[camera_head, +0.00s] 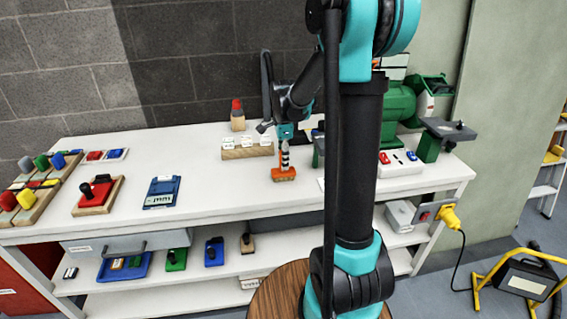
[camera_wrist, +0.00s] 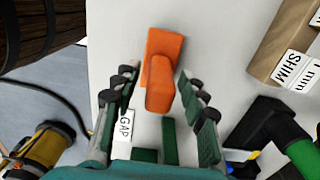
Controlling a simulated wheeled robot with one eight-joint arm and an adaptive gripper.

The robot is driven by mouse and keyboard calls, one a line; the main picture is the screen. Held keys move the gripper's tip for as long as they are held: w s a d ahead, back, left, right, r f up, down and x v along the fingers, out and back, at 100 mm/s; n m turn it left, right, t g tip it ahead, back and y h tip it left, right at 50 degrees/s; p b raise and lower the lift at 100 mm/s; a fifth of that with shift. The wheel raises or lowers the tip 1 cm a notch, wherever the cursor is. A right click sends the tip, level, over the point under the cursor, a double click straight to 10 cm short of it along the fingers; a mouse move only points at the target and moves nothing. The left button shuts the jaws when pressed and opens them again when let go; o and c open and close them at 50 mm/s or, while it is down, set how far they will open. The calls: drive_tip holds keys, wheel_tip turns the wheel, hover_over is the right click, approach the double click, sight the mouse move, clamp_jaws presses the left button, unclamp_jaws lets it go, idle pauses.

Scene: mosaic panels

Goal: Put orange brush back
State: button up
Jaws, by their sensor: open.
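The orange brush (camera_head: 284,175) stands on the white workbench in the head view, to the right of the middle of the bench. It shows an orange base and a narrower raised orange part in the wrist view (camera_wrist: 162,72); I cannot make out bristles. My gripper (camera_head: 285,155) is over the brush, pointing down. In the wrist view my gripper (camera_wrist: 157,84) is open, with one finger on each side of the raised orange part and visible space at both sides. In the head view the fingers partly hide the upper part of the brush.
A wooden block with white labels (camera_head: 238,153) stands behind the brush. A green machine (camera_head: 399,103) and a white switch box (camera_head: 396,170) are to the right. A GAP label (camera_wrist: 125,128) lies near the left finger. The bench left of the brush is clear up to a blue device (camera_head: 162,191).

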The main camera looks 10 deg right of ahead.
wheel_tip(320, 180, up, 10)
drive_tip(key=shift+s+r, duration=0.1)
drive_tip(key=s+d+f+n+t, duration=0.2)
drive_tip(key=s+f+n, duration=0.5)
drive_tip(key=s+n, duration=0.2)
drive_tip(key=s+d+f+n+t, duration=0.2)
drive_tip(key=s+f+n, duration=0.5)
drive_tip(key=s, duration=0.6)
drive_tip(key=shift+f+n, duration=0.3)
drive_tip(key=shift+n, duration=0.7)
